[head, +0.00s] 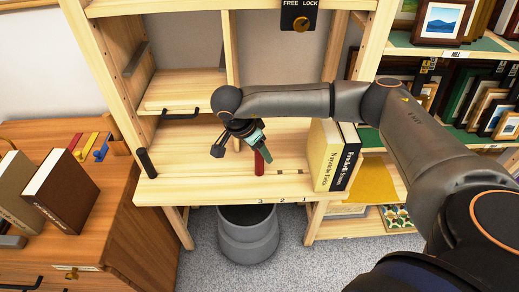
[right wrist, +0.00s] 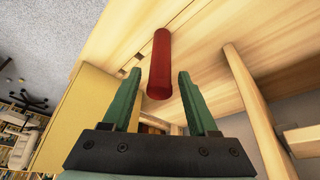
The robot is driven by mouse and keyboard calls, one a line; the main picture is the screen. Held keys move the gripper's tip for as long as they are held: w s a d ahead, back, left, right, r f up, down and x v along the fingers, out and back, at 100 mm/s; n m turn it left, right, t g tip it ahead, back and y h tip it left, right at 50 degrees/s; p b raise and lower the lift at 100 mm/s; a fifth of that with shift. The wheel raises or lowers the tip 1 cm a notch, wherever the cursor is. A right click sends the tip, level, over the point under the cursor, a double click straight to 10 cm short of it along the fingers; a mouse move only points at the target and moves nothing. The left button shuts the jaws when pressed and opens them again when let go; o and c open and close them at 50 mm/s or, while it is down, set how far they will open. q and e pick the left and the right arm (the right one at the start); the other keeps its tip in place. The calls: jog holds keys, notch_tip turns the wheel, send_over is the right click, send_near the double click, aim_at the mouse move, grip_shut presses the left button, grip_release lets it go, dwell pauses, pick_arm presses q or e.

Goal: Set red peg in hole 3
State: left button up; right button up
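The red peg (head: 259,163) stands roughly upright on the pale wooden shelf board, above the printed number 3 (head: 261,201). Numbers 2 and 1 follow to its right, with small dark marks on the board behind them. My right gripper (head: 262,149) is just above and behind the peg in the head view. In the right wrist view its green fingers (right wrist: 159,76) are open, with the red peg (right wrist: 160,62) between and beyond their tips and gaps on both sides. The peg's foot is hidden, so I cannot tell how deep it sits. My left gripper is not in view.
Two upright books (head: 335,155) stand right of the numbered spots. A black cylindrical handle (head: 146,163) is at the board's left. A grey bin (head: 247,233) stands below. A FREE/LOCK knob (head: 299,22) is above. The board's left half is mostly clear.

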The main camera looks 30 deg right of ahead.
jog(key=shift+o, duration=0.5)
jog(key=shift+r, duration=0.1)
jog(key=v, duration=1.2)
jog(key=shift+r, duration=0.2)
